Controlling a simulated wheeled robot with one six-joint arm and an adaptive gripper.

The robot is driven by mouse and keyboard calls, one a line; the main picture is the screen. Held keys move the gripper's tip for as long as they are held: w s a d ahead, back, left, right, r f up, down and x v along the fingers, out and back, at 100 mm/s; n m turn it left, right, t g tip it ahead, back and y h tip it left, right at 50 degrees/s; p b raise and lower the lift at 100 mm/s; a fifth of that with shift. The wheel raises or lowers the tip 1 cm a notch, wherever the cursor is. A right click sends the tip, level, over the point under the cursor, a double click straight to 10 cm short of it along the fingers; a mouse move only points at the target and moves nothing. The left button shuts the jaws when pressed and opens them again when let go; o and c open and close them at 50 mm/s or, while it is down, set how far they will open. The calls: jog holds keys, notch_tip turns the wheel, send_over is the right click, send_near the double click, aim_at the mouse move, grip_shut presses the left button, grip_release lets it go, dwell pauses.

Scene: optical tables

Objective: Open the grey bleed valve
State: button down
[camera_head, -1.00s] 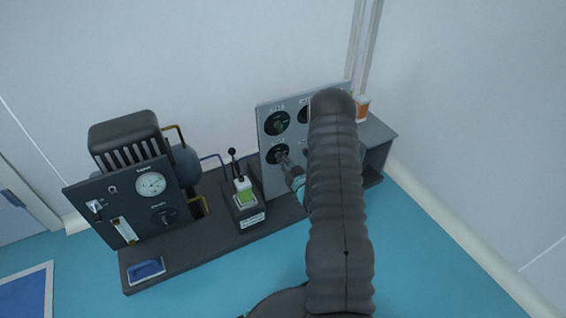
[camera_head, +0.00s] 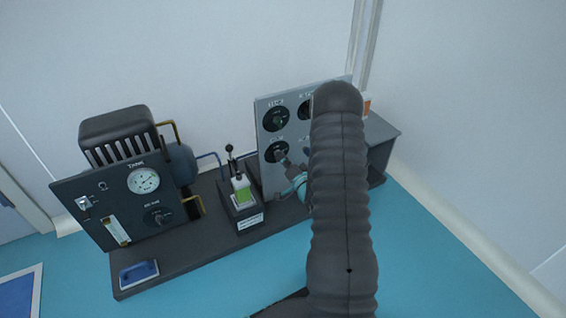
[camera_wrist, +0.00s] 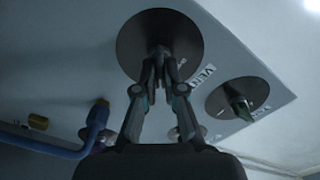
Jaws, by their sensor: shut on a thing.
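The silver valve panel (camera_head: 264,185) stands at the right end of the dark bench, with several round black dials. My gripper (camera_head: 283,160) is at the lower-left dial (camera_head: 272,148), partly hidden by my arm. In the wrist view my gripper (camera_wrist: 163,62) is shut on the small dark grey knob (camera_wrist: 160,50) at the centre of a large black dial (camera_wrist: 136,44). A label beginning "VEN" is beside this dial. I cannot read a "bleed" label, and the knob's exact angle is unclear behind the fingers.
A blue hose (camera_wrist: 48,145) runs at the wrist view's left. A pump unit with a gauge (camera_head: 143,181) and a lever block (camera_head: 241,208) stand left of the panel.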

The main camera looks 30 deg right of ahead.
jog(key=shift+f+m+b, duration=0.1)
jog(key=shift+m+b, duration=0.6)
jog(key=shift+m, duration=2.8)
jog(key=shift+d, duration=0.1)
jog(key=c, duration=1.3)
grip_release()
jog(key=shift+o, duration=0.2)
jog(key=s, duration=1.2)
jog(key=shift+d, duration=0.15)
